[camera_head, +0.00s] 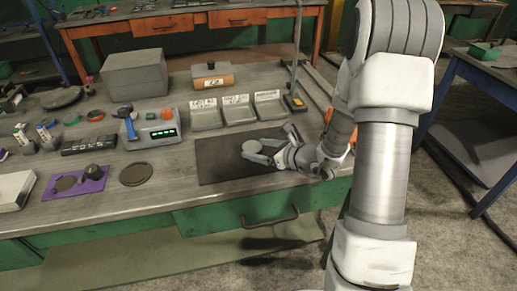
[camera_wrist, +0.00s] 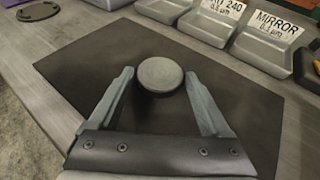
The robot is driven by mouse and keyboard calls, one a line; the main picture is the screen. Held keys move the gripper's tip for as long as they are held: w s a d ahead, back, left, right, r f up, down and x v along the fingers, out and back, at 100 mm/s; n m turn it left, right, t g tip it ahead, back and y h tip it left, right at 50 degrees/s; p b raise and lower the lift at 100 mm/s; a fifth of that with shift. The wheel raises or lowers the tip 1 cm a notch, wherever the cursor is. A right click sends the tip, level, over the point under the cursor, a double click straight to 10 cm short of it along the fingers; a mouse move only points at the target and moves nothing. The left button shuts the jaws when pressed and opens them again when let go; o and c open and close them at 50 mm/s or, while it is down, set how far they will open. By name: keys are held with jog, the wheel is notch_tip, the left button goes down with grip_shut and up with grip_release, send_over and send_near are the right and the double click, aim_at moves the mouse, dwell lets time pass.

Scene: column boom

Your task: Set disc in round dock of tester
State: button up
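A pale grey round disc (camera_head: 251,147) lies on a dark rectangular mat (camera_head: 212,170) on the workbench; it also shows in the wrist view (camera_wrist: 160,75). My gripper (camera_head: 259,152) reaches in from the right, low over the mat. In the wrist view its two fingers (camera_wrist: 160,88) are spread, with the disc between and slightly beyond the tips. Narrow gaps seem to remain on both sides. A grey box with a green display (camera_head: 152,132), apparently the tester, stands left of the mat with a blue part at its left. I cannot make out its round dock.
Labelled grey trays (camera_head: 238,108) stand behind the mat. A large grey box (camera_head: 134,75) and a wooden-fronted box (camera_head: 212,77) are farther back. The mat's left part is clear.

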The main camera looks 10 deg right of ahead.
jog(key=shift+o, duration=1)
